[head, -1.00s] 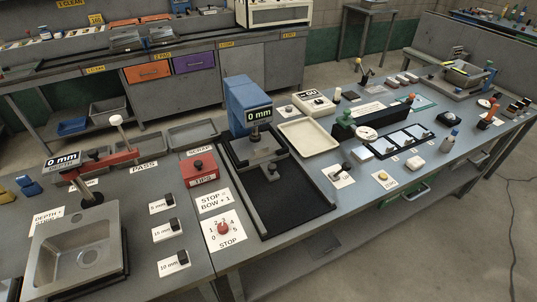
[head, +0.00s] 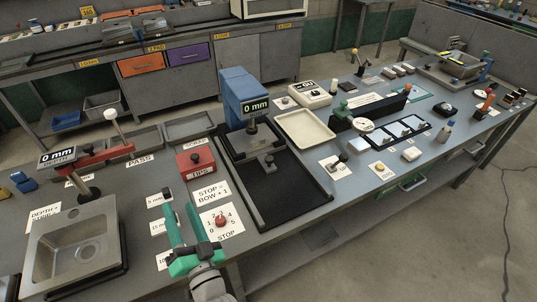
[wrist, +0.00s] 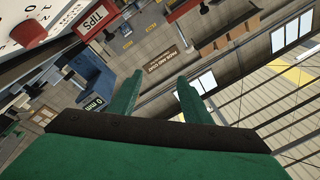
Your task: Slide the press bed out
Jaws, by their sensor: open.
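The press stands mid-bench in the head view, with a blue column (head: 243,88) and a "0 mm" display (head: 255,106). Its bed (head: 250,141) is a grey plate under the press head, at the far end of a dark framed track (head: 290,198). A dark knob (head: 269,160) stands at the bed's front. My gripper (head: 180,207) is open and empty, over the bench's front edge, left of and nearer than the bed and apart from it. In the wrist view my green fingers (wrist: 159,80) are spread with nothing between; the blue column (wrist: 87,72) shows at left, tilted.
A red-knobbed STOP dial (head: 221,221) lies just right of my gripper, with a red TIPS box (head: 195,160) behind. A sink (head: 75,245) is at left. A cream tray (head: 305,133) and a knob on a white card (head: 340,159) stand right of the track.

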